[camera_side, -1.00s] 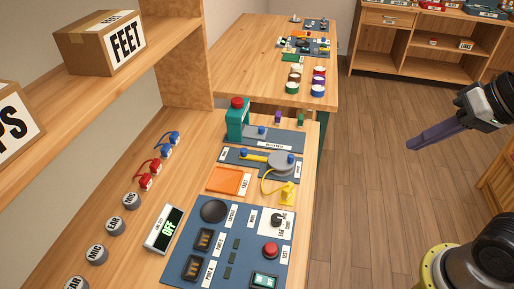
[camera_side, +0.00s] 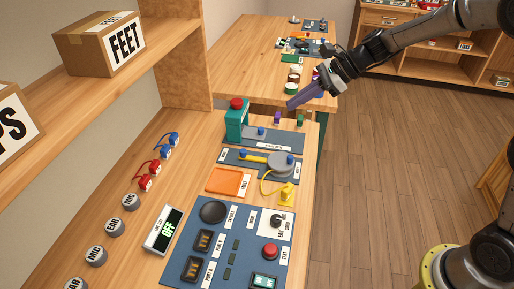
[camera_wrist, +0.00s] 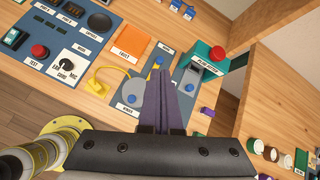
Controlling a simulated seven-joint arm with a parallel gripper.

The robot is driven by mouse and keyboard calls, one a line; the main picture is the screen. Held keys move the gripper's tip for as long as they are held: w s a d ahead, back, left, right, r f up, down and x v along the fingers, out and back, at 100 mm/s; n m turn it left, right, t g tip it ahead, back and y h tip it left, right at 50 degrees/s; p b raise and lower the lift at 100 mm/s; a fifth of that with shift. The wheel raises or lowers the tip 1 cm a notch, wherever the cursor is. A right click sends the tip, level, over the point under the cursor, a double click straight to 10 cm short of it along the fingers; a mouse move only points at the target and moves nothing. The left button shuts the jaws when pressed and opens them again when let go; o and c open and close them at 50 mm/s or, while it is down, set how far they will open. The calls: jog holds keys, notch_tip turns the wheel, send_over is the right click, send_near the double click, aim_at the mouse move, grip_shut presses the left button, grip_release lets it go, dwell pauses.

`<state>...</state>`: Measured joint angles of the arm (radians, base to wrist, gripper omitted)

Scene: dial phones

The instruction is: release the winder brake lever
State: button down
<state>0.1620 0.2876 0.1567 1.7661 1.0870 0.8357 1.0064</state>
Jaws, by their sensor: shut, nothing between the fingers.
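The winder (camera_side: 281,164) is a grey drum on a blue base plate, in the middle of the side view. A yellow lever bar (camera_side: 256,158) with a blue knob reaches left from the drum. The winder also shows in the wrist view (camera_wrist: 131,83), where my fingers partly cover its plate and the lever. My gripper (camera_side: 291,105) is shut and empty, in the air above and beyond the winder in the side view. In the wrist view my fingertips (camera_wrist: 158,72) appear close to the lever's blue knob, but they are apart from it in height.
A teal press with a red knob (camera_side: 236,103) stands beside the winder, on the far side. A yellow plug on a cord (camera_side: 286,192), an orange tray (camera_side: 229,181) and a blue control panel (camera_side: 208,252) lie nearer. The aisle floor (camera_side: 365,190) is clear.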

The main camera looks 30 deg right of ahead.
aim_at(247, 155)
jog(key=w+d+f+m+g, duration=0.1)
jog(key=w+d+f+m, duration=0.1)
jog(key=f, duration=0.9)
jog(key=shift+w+d+f, duration=0.2)
jog(key=shift+d, duration=0.35)
jog(key=x, duration=0.9)
jog(key=shift+s+a, duration=0.1)
jog(key=shift+a, duration=0.05)
jog(key=a, duration=0.1)
jog(key=w+a, duration=0.1)
jog(key=a, duration=0.1)
jog(key=shift+w+f, duration=0.3)
jog(key=shift+w, duration=0.05)
jog(key=shift+w+a, duration=0.35)
jog(key=shift+a, duration=0.15)
jog(key=shift+w, duration=0.1)
